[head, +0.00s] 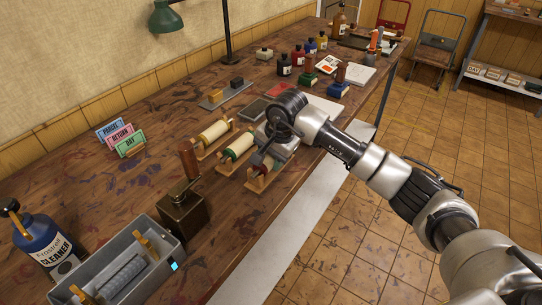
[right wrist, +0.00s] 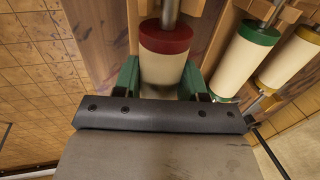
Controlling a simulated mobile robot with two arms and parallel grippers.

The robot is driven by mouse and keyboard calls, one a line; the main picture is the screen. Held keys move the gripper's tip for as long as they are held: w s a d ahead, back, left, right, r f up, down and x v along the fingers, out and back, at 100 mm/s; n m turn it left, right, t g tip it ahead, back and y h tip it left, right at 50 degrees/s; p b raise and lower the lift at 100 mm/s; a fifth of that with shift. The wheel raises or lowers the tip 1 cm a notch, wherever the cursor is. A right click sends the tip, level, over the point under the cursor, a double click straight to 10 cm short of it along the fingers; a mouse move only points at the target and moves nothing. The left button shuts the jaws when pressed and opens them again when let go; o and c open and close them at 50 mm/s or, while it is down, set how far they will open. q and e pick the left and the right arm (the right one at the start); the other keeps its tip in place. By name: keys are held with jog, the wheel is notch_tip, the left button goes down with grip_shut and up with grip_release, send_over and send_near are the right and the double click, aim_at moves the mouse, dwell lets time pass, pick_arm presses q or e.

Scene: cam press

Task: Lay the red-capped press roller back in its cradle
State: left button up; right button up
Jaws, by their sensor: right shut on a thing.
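The press roller with the red cap (right wrist: 166,38) and cream body is between the green-padded fingers of my right gripper (right wrist: 160,82) in the right wrist view. The gripper is shut on the roller's body. In the head view my right gripper (head: 270,154) hides most of this roller. Its wooden cradle (head: 264,182) shows just below, nearest the table's front edge. The roller is at or just above the cradle; I cannot tell whether it touches. My left gripper is not in view.
The green-capped roller (head: 237,146) and the yellow-capped roller (head: 213,132) lie in cradles close beside, to the left. A brown box with a wooden handle (head: 184,212) and a grey tray (head: 160,238) stand nearer. Ink bottles (head: 284,64) stand farther back.

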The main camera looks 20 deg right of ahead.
jog(key=shift+f+b, duration=0.2)
jog(key=shift+b, duration=0.15)
dwell(0.4)
jog(key=o, duration=1.3)
jog(key=b+v, duration=0.1)
jog(key=v, duration=1)
jog(key=shift+f, duration=0.1)
